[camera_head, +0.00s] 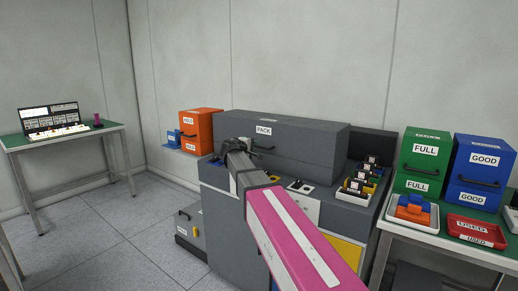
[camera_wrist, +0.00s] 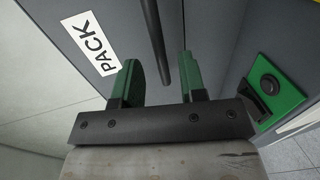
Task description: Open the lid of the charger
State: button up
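No thing in view is labelled charger. A long grey box with a PACK label (camera_head: 300,135) sits on a grey cabinet (camera_head: 231,206); I cannot tell for sure that it is the charger. Its top looks closed. Its black bar handle (camera_wrist: 153,40) shows in the wrist view beyond and between the fingertips, beside the PACK label (camera_wrist: 92,43). My gripper (camera_wrist: 158,75) is open, with green pads apart and nothing held. In the head view my gripper (camera_head: 235,147) is in front of the box's left part; whether it touches the handle is hidden.
An orange HOLD box (camera_head: 201,130) stands left of the grey box. Several small dark units (camera_head: 364,180) stand at its right. Green FULL (camera_head: 422,163) and blue GOOD (camera_head: 480,172) boxes and a red USED tray (camera_head: 476,230) are on the right bench. A green-topped table (camera_head: 62,137) stands far left.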

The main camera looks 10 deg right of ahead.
aim_at(258, 147)
jog(key=shift+x, duration=2.1)
grip_shut()
jog(key=shift+r, duration=0.15)
